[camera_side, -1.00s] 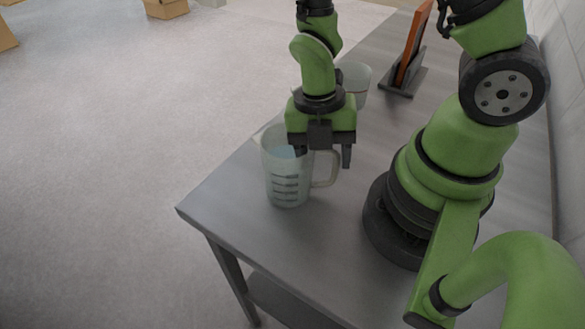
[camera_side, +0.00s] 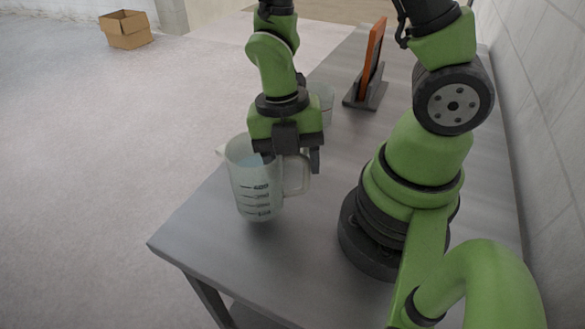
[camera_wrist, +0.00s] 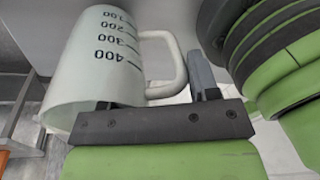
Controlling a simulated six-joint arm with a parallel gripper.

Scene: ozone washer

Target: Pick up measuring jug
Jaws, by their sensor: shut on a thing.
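The measuring jug (camera_side: 250,190) is a translucent, whitish jug with dark volume marks and a side handle (camera_side: 297,175). It is upright in the side view, apparently just above the table, with a faint shadow under it. My gripper (camera_side: 290,165) is over its handle side and shut on the jug. One finger is at the rim, its tip partly hidden; the other is outside, right of the handle. In the wrist view the jug (camera_wrist: 95,70) fills the left, its handle reaching right towards the visible finger (camera_wrist: 204,75).
The grey metal table (camera_side: 205,230) has its front corner clear. Another pale container (camera_side: 323,100) stands behind my gripper, partly hidden. An orange panel (camera_side: 375,48) rests in a dark stand (camera_side: 366,95) at the back. A cardboard box (camera_side: 127,32) lies on the floor.

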